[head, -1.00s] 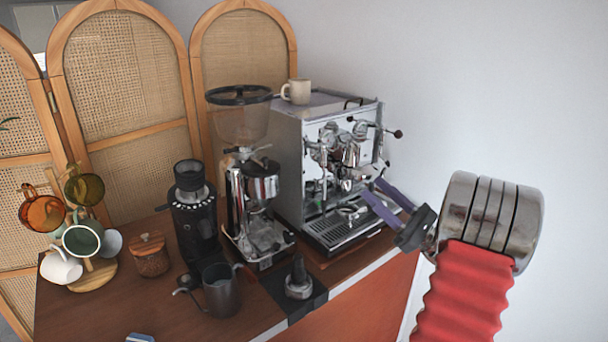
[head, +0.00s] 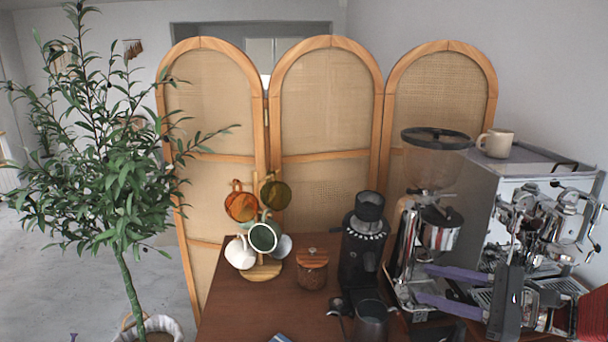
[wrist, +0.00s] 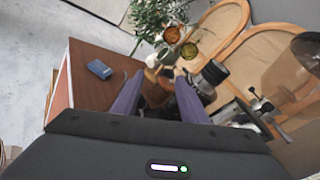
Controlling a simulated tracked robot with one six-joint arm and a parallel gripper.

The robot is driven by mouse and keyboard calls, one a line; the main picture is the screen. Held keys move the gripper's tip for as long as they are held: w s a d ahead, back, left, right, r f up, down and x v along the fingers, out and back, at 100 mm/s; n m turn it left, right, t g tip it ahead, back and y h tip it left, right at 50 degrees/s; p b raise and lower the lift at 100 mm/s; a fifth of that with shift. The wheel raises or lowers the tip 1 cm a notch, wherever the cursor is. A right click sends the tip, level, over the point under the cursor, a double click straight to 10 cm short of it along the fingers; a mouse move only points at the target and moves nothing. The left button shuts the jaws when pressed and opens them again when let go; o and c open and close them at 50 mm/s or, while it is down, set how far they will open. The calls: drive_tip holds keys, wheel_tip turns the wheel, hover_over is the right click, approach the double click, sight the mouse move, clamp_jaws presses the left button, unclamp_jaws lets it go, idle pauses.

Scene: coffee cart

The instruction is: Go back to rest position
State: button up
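My gripper (head: 424,284) is at the lower right of the head view, in front of the espresso machine (head: 478,195) and the grinder with the clear hopper. Its two purple fingers are apart with nothing visible between them, and they point left. In the wrist view, my gripper (wrist: 158,82) also shows its fingers spread, above the wooden counter (wrist: 90,63). The fingers hide part of the grinder base and the machine's drip tray.
A black grinder (head: 363,250), a dark pitcher (head: 371,322), a lidded jar (head: 312,270) and a mug tree (head: 265,271) stand on the counter. A beige cup (head: 496,143) sits on the machine. A small blue box (wrist: 99,69) lies on bare counter. A plant (head: 120,180) stands left.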

drive_tip(key=s+a+f+n+g+h, duration=0.35)
drive_tip(key=s+a+n+g, duration=0.25)
drive_tip(key=a, duration=0.6)
drive_tip(key=s+f+n+t+h, duration=0.1)
drive_tip(key=s+f+n+h, duration=0.1)
drive_tip(key=s+n+h, duration=0.8)
drive_tip(key=n, duration=0.3)
drive_tip(key=shift+s+a+f+t, duration=0.3)
drive_tip(key=shift+a+f+t, duration=0.1)
